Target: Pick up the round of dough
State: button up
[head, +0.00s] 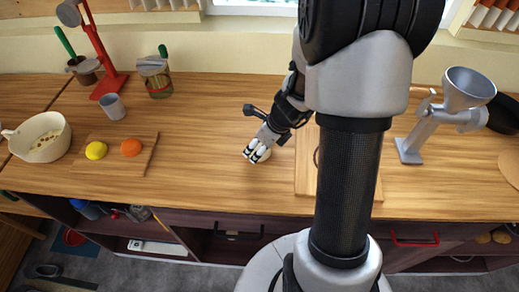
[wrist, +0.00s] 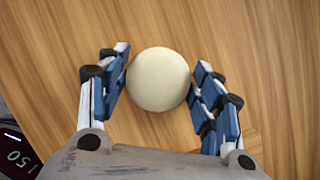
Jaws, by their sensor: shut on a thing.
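The round of dough (wrist: 158,79) is a pale cream disc between the fingers of my gripper (wrist: 160,84) in the wrist view. My gripper is shut on it, with one blue-padded finger on each side. In the head view my gripper (head: 257,153) is low over the wooden counter, and a pale edge of the dough (head: 264,157) shows beneath the fingers. I cannot tell whether the dough touches the counter.
A wooden board (head: 306,165) lies just right of my gripper, partly behind my arm. A metal grinder (head: 437,125) stands further right. A board (head: 118,163) with a lemon and an orange, a bowl (head: 38,150), a cup (head: 112,107) and a jar (head: 157,82) are left.

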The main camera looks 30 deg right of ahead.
jog(key=c, duration=0.3)
